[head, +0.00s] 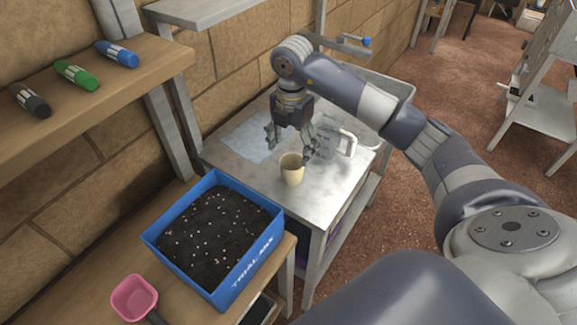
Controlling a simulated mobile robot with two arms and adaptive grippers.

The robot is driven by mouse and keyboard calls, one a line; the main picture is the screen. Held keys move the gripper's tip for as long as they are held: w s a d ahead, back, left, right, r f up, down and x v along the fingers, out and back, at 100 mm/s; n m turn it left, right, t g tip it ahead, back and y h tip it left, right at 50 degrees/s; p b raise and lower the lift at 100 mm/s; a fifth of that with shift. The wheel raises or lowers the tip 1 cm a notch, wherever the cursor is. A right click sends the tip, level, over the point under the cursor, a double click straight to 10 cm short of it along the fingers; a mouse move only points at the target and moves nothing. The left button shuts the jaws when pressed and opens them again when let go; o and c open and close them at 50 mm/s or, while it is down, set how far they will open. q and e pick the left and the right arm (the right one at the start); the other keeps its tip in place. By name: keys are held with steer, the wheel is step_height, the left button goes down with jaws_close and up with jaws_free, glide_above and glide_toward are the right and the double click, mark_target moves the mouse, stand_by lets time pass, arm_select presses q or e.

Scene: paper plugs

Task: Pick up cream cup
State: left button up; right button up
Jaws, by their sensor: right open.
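The cream cup (292,172) stands upright on the light metal table, near its front edge. My right gripper (291,145) hangs above and just behind the cup, pointing down, with its fingers spread apart. Nothing shows between the fingers. The fingers look close to the cup's rim, but I cannot tell whether they touch it. My left gripper is not in view.
A clear pitcher (326,143) with a white handle stands right behind the cup. A pale blue sheet (250,138) lies on the table. Markers (76,74) lie on the shelf.

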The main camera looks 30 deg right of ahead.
mark_target(292, 166)
step_height(292, 166, down, 3)
steer(key=shift+s+r, duration=0.1)
steer(key=shift+f+p, duration=0.35)
steer(key=shift+p, duration=0.1)
steer(key=f, duration=0.1)
steer(key=f+p, duration=0.1)
steer(key=f, duration=0.2)
steer(key=shift+w+d+f, duration=0.15)
steer(key=shift+w+d, duration=0.05)
steer(key=shift+d, duration=0.1)
steer(key=shift+f, duration=0.15)
steer(key=c, duration=1.3)
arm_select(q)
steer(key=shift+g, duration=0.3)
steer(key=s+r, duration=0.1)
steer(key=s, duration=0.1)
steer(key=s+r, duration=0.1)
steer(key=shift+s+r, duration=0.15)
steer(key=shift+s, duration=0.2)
arm_select(e)
steer(key=shift+o, duration=0.2)
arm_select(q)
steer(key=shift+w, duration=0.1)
